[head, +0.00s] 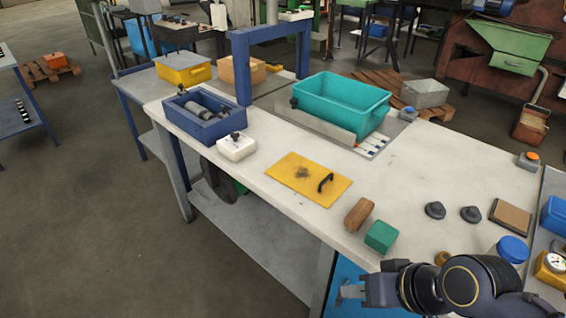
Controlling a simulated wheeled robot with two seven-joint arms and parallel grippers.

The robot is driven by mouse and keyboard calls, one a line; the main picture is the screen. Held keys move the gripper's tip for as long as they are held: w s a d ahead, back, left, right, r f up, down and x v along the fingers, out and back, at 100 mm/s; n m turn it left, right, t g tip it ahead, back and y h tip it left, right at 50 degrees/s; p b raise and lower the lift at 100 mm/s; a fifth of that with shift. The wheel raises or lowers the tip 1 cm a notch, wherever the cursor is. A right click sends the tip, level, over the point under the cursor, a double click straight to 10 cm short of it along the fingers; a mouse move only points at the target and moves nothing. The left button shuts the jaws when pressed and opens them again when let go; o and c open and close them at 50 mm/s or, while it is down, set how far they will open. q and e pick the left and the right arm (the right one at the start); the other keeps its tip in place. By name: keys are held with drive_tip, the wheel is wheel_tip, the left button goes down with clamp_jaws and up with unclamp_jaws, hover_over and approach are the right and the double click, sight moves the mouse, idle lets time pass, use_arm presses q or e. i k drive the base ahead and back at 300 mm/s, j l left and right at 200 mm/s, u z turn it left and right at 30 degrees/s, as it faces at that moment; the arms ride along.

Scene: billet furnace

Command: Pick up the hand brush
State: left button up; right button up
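A brown wooden block-shaped thing (358,215), which looks like the hand brush, lies on the pale workbench (420,165) near its front edge. No bristles can be made out on it. A green block (381,236) sits just to its right and nearer to me. My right gripper (348,291) comes in from the bottom right, with its fingers pointing left, nearer to me than the brush and apart from it. Its fingers are too small and overlapped to show whether they are open. Nothing is visibly held in it. My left gripper is out of view.
A yellow plate with a black handle (305,178) lies left of the brush. Two dark knobs (470,213), a brown framed pad (510,217) and a blue-lidded jar (512,249) stand to the right. A teal bin (340,102) and a blue tray (204,118) are farther back.

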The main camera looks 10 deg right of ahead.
sight(355, 219)
drive_tip(key=i+z, duration=0.15)
drive_tip(key=z, duration=0.35)
drive_tip(key=i+j+z, duration=0.1)
drive_tip(key=z, duration=0.35)
drive_tip(key=i+j+z, duration=0.1)
drive_tip(key=z, duration=0.4)
drive_tip(key=i+j+z, duration=0.15)
drive_tip(key=z, duration=0.35)
drive_tip(key=j+z, duration=0.2)
drive_tip(key=z, duration=0.3)
drive_tip(key=j+z, duration=0.25)
drive_tip(key=z, duration=0.2)
drive_tip(key=i, duration=0.05)
